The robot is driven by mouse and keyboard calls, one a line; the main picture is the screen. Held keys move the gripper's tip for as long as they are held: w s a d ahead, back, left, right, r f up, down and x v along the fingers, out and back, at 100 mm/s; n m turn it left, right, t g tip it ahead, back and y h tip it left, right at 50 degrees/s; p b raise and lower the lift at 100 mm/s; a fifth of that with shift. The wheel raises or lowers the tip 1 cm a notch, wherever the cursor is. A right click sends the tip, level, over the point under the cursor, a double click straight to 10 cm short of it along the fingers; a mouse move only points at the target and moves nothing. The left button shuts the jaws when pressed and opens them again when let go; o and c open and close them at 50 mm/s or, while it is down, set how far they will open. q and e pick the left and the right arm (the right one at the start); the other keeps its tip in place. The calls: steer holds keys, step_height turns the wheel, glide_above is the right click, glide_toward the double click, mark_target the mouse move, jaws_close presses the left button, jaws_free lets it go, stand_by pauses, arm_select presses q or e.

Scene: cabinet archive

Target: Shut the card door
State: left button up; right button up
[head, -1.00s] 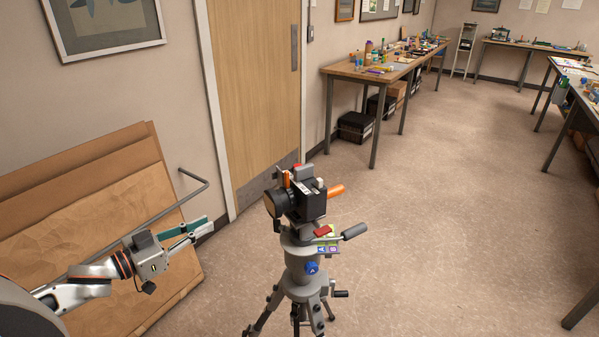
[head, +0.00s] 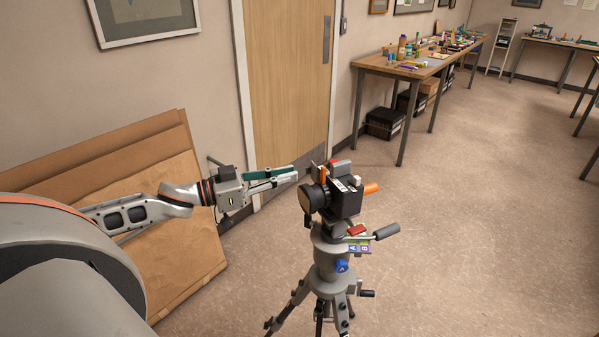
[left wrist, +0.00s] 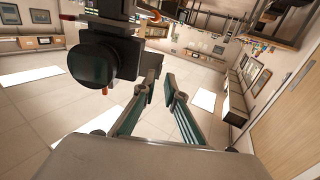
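A black camera (head: 346,201) sits on a grey tripod (head: 331,262), with its round lens (head: 311,200) facing left. An orange part (head: 371,188) sticks out on its right side and another orange piece (head: 323,173) stands near its top left. I cannot make out which part is the card door. In the left wrist view the camera (left wrist: 125,55) is at upper left, beyond the two green-padded fingers (left wrist: 161,76). My right gripper is not in view.
Colored tags (head: 360,245) and a handle (head: 386,233) stick out below the camera. Brown boards (head: 180,230) lean on the wall at left, beside a wooden door (head: 288,80). A cluttered table (head: 375,68) stands behind. The floor at right is clear.

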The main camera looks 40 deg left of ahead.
mark_target(312, 174)
arm_select(q)
steer(key=x, duration=0.3)
steer(key=shift+w+d, duration=0.25)
steer(key=shift+w, duration=0.1)
jaws_close()
